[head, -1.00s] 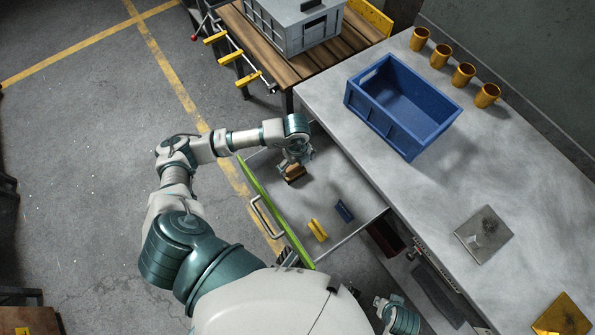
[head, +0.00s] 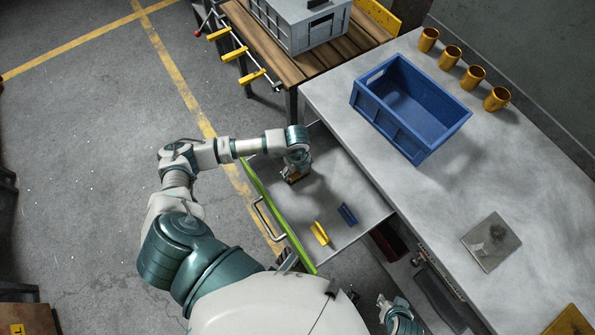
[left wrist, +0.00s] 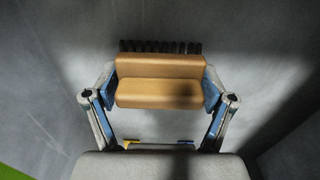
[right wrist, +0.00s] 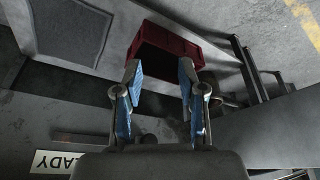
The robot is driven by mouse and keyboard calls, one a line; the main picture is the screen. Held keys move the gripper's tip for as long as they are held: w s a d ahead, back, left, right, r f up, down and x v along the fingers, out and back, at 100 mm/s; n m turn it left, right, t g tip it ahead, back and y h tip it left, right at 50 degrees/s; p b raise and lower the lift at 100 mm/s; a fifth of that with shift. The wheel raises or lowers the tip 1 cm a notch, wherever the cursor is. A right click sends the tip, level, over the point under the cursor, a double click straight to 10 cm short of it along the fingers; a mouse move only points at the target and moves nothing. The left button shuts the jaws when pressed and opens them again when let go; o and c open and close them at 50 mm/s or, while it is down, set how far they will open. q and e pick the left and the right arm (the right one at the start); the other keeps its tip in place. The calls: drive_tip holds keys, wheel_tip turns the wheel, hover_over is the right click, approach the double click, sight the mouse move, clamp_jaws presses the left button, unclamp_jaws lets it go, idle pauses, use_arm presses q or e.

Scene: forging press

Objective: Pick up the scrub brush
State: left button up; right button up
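The scrub brush (left wrist: 160,88) is a tan wooden block with a row of dark bristles along its far edge. It sits in the open drawer (head: 335,185); in the head view the brush (head: 297,177) shows only partly under my left gripper (head: 296,168). In the left wrist view my left gripper (left wrist: 159,88) has one finger against each end of the block, and no clear gap shows. My right gripper (right wrist: 159,72) is open and empty, with its fingers apart; in the head view it is low, beside the bench.
A yellow item (head: 319,233) and a blue item (head: 347,214) lie nearer in the drawer. The green drawer front (head: 281,223) has a handle. A blue crate (head: 411,107) and several orange cups stand on the bench. A dark red bin (right wrist: 165,45) is beyond my right gripper.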

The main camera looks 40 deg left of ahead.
use_arm(q)
drive_tip(key=shift+a+f, duration=0.1)
drive_tip(key=shift+a, duration=0.15)
drive_tip(key=c, duration=0.3)
drive_tip(key=shift+d, duration=0.15)
drive_tip(key=shift+d+r, duration=0.1)
drive_tip(key=shift+r, duration=0.3)
wheel_tip(320, 180, up, 3)
drive_tip(key=shift+w+d+r+p, duration=0.1)
drive_tip(key=shift+r+p, duration=0.1)
drive_tip(key=shift+p, duration=0.4)
wheel_tip(320, 180, up, 5)
drive_tip(key=shift+f+p, duration=0.15)
drive_tip(key=shift+p, duration=0.3)
drive_tip(key=shift+a+r, duration=0.2)
drive_tip(key=shift+r, duration=0.4)
drive_tip(key=o, duration=0.7)
drive_tip(key=shift+d, duration=0.1)
drive_tip(key=c, duration=0.5)
use_arm(e)
drive_tip(key=shift+g, duration=0.8)
drive_tip(key=f, duration=0.1)
drive_tip(key=s+f, duration=0.1)
drive_tip(key=f, duration=0.2)
drive_tip(key=shift+s+d+f, duration=0.25)
